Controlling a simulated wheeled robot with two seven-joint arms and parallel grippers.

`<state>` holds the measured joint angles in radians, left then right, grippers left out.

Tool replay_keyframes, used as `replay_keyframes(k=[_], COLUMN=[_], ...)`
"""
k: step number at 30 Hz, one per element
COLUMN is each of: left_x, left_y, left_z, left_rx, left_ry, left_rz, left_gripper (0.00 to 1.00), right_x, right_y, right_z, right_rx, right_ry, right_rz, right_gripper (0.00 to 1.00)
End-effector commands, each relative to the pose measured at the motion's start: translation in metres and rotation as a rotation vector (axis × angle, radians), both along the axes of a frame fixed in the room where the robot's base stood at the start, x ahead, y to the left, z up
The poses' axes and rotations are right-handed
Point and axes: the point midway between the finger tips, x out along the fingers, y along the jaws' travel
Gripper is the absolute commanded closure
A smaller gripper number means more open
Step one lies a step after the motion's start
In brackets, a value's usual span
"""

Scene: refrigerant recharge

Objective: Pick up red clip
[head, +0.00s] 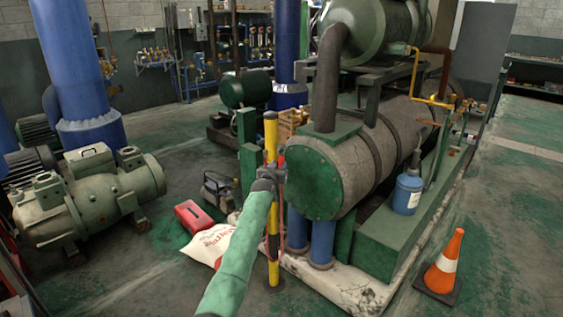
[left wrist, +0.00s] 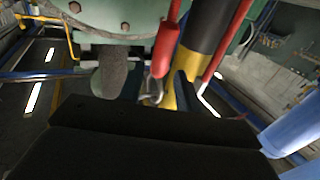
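The red clip (left wrist: 167,45) hangs beside a yellow and black post (left wrist: 200,45) in the left wrist view, with a metal hook at its lower end. In the head view the post (head: 271,135) stands upright in front of the big tank, and a small red part (head: 282,160) shows beside it, partly hidden. My left gripper (head: 272,173) is at the post, at the end of my green-sleeved arm. In the left wrist view its dark fingers (left wrist: 158,88) look apart, with the clip's lower end between or just beyond them; I cannot tell if they touch it. My right gripper is not in view.
The large horizontal tank (head: 315,185) stands just behind the post. A blue bottle (head: 407,192) stands on its green base, and an orange cone (head: 443,262) is at the right. A red box (head: 194,216) and a white bag (head: 208,245) lie left of the post. Floor at far right is clear.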

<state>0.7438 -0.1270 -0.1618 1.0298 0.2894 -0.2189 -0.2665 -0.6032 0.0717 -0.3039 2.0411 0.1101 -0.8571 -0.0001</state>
Motion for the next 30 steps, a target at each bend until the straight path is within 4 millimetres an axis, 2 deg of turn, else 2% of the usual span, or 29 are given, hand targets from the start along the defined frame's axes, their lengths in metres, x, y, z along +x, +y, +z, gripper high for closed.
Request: replay_keyframes(k=[7,18,24,30], left_x=[0.023,0.028,0.028,0.028], left_y=[-0.006,-0.007,-0.007,-0.007], left_z=[-0.001,-0.002,-0.002,-0.001], left_rx=[0.0,-0.001,0.0,0.0], left_ry=[0.0,0.0,0.0,0.0], left_rz=[0.0,0.0,0.0,0.0], left_gripper=[0.66,0.66,1.0,1.0], right_x=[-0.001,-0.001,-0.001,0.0], right_y=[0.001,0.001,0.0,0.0], right_z=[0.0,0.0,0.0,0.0], right_rx=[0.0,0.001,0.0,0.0], right_ry=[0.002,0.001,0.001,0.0], right_rz=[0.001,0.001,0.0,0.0], right_gripper=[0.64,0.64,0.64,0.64])
